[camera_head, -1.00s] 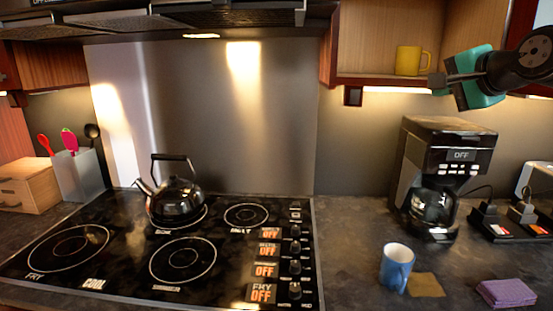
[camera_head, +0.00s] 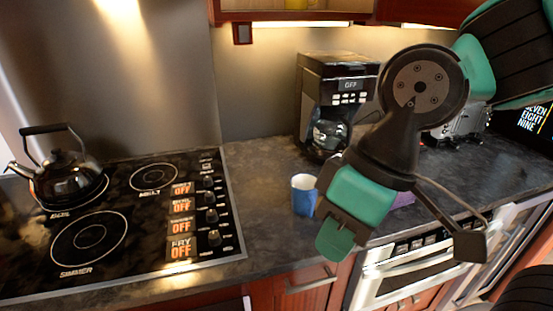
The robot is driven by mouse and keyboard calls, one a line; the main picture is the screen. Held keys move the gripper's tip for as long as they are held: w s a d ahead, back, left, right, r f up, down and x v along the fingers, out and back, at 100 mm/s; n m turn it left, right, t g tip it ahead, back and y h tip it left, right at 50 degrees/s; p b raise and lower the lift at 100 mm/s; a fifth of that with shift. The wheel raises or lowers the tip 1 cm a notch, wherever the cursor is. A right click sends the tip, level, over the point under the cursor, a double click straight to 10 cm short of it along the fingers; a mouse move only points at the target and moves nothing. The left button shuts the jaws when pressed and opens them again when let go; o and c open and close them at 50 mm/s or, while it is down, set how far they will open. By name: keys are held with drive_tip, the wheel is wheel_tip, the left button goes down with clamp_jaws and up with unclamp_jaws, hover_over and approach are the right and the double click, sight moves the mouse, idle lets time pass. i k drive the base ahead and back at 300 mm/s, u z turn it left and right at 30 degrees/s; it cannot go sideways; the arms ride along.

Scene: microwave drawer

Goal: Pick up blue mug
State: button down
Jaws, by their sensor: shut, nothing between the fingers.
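The blue mug (camera_head: 303,196) stands upright on the dark countertop, right of the stove and in front of the coffee maker. Its right side is partly hidden behind my arm's end. My gripper (camera_head: 336,240), black and teal, points down and left. In the picture it overlaps the area just right of and below the mug. I see no thing held in it, and I cannot tell its exact distance to the mug.
A coffee maker (camera_head: 335,95) stands behind the mug. The black stove (camera_head: 130,235) with a kettle (camera_head: 68,175) is at left. A purple cloth (camera_head: 403,200) shows partly behind my arm. Below the counter are a drawer handle (camera_head: 310,282) and an oven (camera_head: 400,275).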

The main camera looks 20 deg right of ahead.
sight(303, 195)
drive_tip(key=z, duration=2.9)
drive_tip(key=k, duration=0.55)
drive_tip(key=u, duration=1.2)
